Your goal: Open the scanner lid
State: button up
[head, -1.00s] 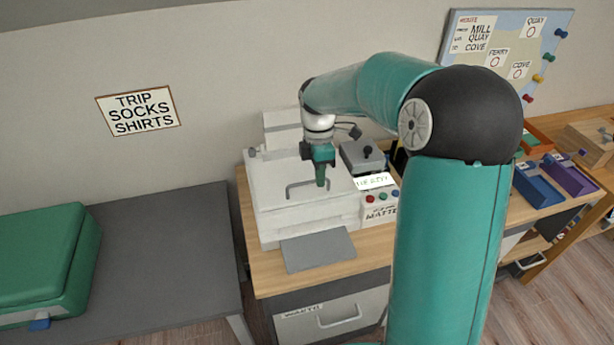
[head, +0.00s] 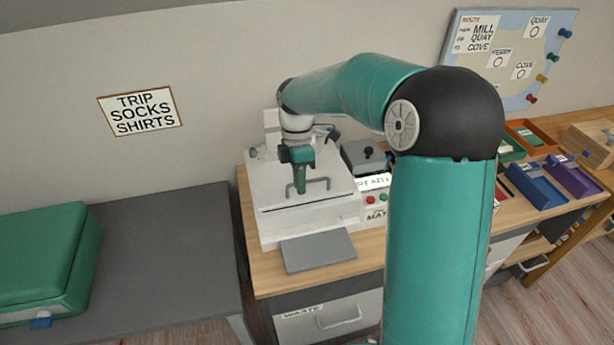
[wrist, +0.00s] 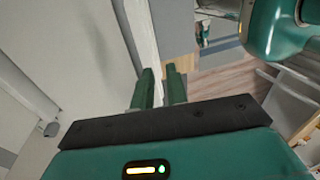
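The white scanner (head: 310,230) stands on the wooden desk in the head view. Its lid (head: 268,185) is raised slightly, with a thin dark gap along the front edge. A grey bar handle (head: 291,190) is on the lid. My gripper (head: 301,190) points down at the handle, and its fingers hide part of the bar. In the wrist view the green fingers (wrist: 160,88) are close together with a narrow gap; the handle between them is not clear there. The fingers appear shut on the handle.
A grey flat pad (head: 318,252) lies in front of the scanner. A small box with a lit READY display (head: 374,181) and coloured buttons stands at its right. A green case (head: 45,260) rests on the grey table at left. Coloured trays (head: 537,187) are at right.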

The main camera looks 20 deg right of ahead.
jog(key=shift+w+v, duration=0.15)
jog(key=shift+v, duration=0.55)
jog(key=shift+w+v, duration=0.15)
jog(key=shift+v, duration=0.6)
jog(key=shift+s+v, duration=0.1)
jog(key=shift+v, duration=0.9)
jog(key=shift+s+v, duration=0.15)
jog(key=shift+v, duration=0.8)
jog(key=v, duration=0.8)
jog(key=shift+s+a, duration=0.25)
jog(key=shift+s, duration=0.05)
jog(key=v, duration=0.7)
jog(key=shift+r, duration=0.35)
